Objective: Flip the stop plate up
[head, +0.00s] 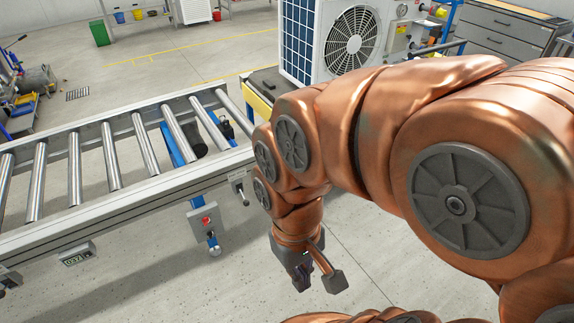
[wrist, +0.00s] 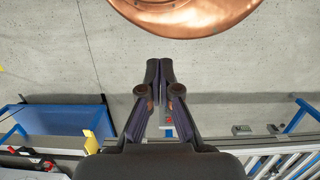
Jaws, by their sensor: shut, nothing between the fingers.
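My gripper (head: 301,283) hangs pointing down over the floor, to the right of and in front of the roller conveyor in the head view. In the wrist view its two dark fingers (wrist: 160,68) meet at the tips, with nothing between them. A small grey bracket with a lever (head: 240,187) is on the conveyor's near side rail, left of my gripper and apart from it. I cannot tell for sure which part is the stop plate; my arm hides some of the conveyor's right end.
The roller conveyor (head: 88,210) runs along the left. A grey box with a red button (head: 206,221) hangs below its rail, and a small display (head: 78,254) is on its side. A fan unit (head: 350,42) stands behind my arm. The floor (head: 190,292) before the conveyor is clear.

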